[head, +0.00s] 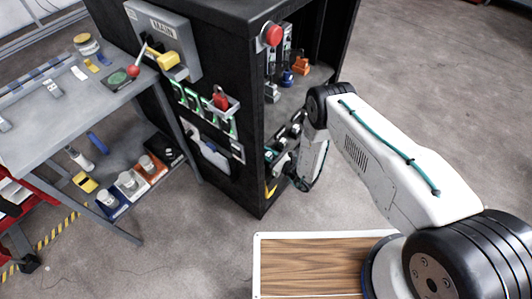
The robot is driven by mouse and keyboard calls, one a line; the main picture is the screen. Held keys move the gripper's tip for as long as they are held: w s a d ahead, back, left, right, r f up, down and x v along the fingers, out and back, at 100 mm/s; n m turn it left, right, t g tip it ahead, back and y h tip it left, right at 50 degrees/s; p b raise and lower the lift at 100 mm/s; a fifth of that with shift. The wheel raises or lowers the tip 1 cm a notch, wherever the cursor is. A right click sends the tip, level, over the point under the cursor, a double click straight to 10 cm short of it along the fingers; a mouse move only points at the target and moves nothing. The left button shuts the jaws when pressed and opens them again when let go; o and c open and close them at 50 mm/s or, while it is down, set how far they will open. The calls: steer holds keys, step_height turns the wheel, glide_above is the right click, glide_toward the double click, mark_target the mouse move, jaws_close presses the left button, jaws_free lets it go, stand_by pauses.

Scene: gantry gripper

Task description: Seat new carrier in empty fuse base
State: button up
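My arm reaches from the right into the open side of a black cabinet (222,130). My gripper (277,167) is low in the opening, close behind the cabinet's front edge. It is small, dark and partly hidden, so its fingers and anything between them cannot be made out. Inside, grey units stand on the back panel, with a blue part (287,78) and an orange part (301,67) below them. I cannot tell which part is the empty fuse base. I cannot pick out the new carrier with certainty.
A grey workbench (40,128) at the left holds a jar (87,46) and small parts. Floor right of the cabinet is clear.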

steer(key=shift+f, duration=0.75)
steer(key=o, duration=1)
steer(key=shift+o, duration=0.2)
steer(key=shift+d, duration=0.1)
steer(key=v, duration=0.7)
steer(key=shift+s+d, duration=0.25)
